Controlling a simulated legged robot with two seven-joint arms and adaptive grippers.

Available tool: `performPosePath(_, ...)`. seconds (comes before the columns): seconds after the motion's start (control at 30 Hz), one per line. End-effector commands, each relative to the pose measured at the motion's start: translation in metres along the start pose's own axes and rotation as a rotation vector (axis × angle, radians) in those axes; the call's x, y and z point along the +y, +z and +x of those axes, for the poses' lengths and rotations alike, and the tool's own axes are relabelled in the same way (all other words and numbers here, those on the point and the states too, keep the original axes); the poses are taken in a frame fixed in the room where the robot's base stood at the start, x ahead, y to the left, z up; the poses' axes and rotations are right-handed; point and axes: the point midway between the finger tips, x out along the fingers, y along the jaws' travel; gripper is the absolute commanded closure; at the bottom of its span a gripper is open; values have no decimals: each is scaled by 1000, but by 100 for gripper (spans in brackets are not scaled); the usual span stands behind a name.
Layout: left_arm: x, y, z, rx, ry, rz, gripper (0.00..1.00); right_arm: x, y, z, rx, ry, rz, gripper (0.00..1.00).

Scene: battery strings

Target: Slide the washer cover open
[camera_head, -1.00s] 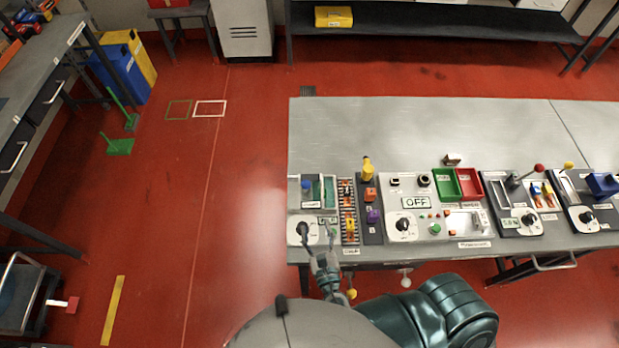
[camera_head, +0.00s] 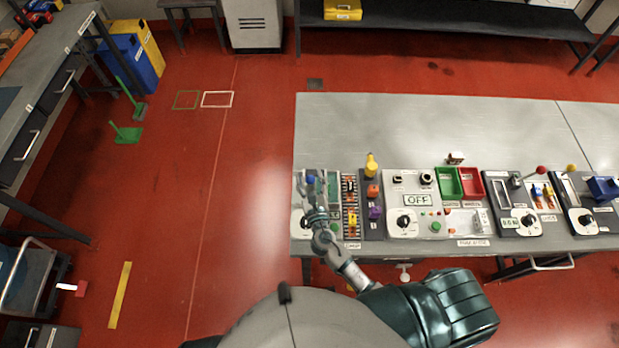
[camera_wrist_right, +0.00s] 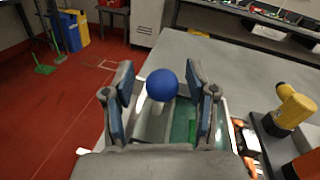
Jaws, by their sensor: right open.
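The washer cover's blue ball knob (camera_wrist_right: 162,85) stands on a pale post in the right wrist view. It lies between the two open fingers of my right gripper (camera_wrist_right: 160,100), with gaps visible on both sides. Beneath it is the washer box (camera_wrist_right: 182,124), with a green interior showing on the right. In the head view my right gripper (camera_head: 312,190) reaches over the washer panel at the table's left end. It hides part of the panel and its black dial. The knob (camera_head: 310,180) shows between the fingers. My left gripper is not in view.
Right of the washer stand a strip of orange and yellow parts (camera_head: 350,208) and a post with a yellow top (camera_head: 371,164). Farther right are the OFF panel (camera_head: 417,201), green bin (camera_head: 448,183) and red bin (camera_head: 471,183). The table's back half (camera_head: 430,125) is clear.

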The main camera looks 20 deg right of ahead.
Motion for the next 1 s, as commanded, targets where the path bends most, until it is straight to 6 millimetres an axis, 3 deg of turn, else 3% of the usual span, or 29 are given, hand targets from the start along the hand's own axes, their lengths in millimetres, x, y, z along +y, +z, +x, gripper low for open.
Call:
performPosePath(0.1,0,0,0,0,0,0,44,0,0,0,0,0,0,43)
performPosePath(0.33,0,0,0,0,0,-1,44,0,0,0,0,0,0,100)
performPosePath(0.57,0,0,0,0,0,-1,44,2,1,0,0,0,1,100)
performPosePath(0.83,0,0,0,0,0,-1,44,38,8,8,-1,1,2,100)
performPosePath(1.0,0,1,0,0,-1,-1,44,42,9,8,-2,4,1,100)
